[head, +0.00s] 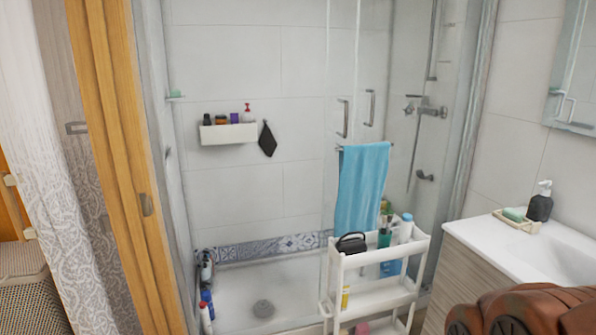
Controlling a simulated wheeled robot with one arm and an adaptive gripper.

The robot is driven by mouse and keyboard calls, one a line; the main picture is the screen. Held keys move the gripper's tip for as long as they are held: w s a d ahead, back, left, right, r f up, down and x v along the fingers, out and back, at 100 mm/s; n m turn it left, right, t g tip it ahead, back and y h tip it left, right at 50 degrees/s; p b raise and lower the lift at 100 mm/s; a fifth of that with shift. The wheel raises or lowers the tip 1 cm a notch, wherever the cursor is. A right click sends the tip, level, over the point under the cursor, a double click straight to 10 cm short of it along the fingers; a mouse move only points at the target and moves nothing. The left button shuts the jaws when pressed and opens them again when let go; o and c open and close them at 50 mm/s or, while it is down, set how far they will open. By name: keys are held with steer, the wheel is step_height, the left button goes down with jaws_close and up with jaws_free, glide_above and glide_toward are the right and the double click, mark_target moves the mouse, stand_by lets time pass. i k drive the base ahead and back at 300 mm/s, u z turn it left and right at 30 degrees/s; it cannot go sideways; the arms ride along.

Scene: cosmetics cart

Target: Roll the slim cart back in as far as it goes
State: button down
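The slim white cart (378,298) stands upright in front of the shower's glass, just left of the vanity cabinet (463,270). It has several open tiers and white corner posts. Its top tier holds a black item with a loop, a dark green bottle, and a white bottle with a blue cap (405,229). A yellow bottle (345,297) and a blue item (391,267) show on a lower tier. The cart's lowest part is cut off by the picture's bottom edge. My gripper's fingers are not in view.
A blue towel (362,187) hangs on the glass behind the cart. The white sink top (535,255) holds a soap dish (515,221) and black dispenser. Bottles (206,290) line the shower tray's left edge. A wooden door edge (125,160) stands at left.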

mark_target(349, 252)
steer(key=z, duration=0.05)
steer(key=k, duration=0.45)
steer(key=u, duration=0.6)
steer(key=i, duration=1.1)
steer(key=u, duration=0.15)
